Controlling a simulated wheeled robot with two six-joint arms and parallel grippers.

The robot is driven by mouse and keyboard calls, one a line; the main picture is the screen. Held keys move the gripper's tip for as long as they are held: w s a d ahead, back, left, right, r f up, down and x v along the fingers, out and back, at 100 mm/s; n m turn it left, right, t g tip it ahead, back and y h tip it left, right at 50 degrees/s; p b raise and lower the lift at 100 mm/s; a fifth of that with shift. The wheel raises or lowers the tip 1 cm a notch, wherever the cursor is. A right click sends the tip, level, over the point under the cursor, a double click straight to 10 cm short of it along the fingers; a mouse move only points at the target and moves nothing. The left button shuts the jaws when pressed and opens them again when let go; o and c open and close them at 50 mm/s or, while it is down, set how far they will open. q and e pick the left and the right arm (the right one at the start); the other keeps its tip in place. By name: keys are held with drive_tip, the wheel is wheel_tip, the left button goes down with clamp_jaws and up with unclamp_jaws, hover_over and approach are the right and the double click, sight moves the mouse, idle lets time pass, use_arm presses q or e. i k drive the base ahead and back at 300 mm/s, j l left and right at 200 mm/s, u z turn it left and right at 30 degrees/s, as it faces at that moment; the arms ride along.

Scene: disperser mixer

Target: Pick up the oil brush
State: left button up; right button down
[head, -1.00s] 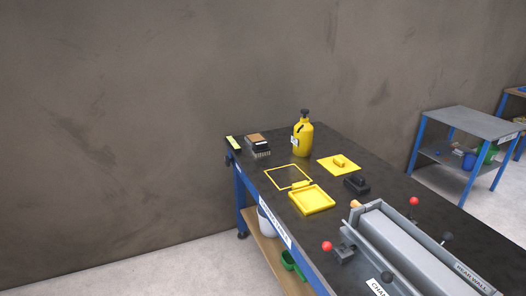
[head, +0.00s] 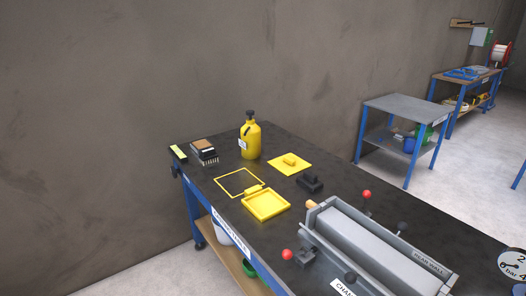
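I cannot single out the oil brush with certainty. A small dark block with a tan top and pale, bristle-like stripes along its lower edge (head: 204,152) sits near the far left end of the dark bench top. A small tan-orange tip (head: 311,204) shows at the near left corner of the grey machine; the rest of it is hidden or too small to tell. A yellow bottle with a black cap (head: 250,139) stands upright right of the striped block. Neither of my grippers is in view.
The bench (head: 190,197) also holds a yellow outline (head: 226,189), a yellow tray (head: 266,208), a yellow plate with a raised grip (head: 289,164), a black block (head: 310,184) and the grey machine (head: 375,245) with red knobs. A grey-topped side table (head: 408,108) stands beyond, across open floor.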

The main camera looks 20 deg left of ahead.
sight(209, 156)
drive_tip(key=i+j+z, duration=0.25)
drive_tip(key=j, duration=0.25)
drive_tip(key=i+j+z, duration=0.1)
drive_tip(key=j+z, duration=0.15)
drive_tip(key=j, duration=0.3)
drive_tip(key=j+z, duration=0.2)
drive_tip(key=j, duration=0.35)
drive_tip(key=i+j+z, duration=0.1)
drive_tip(key=j+z, duration=0.15)
drive_tip(key=j, duration=0.35)
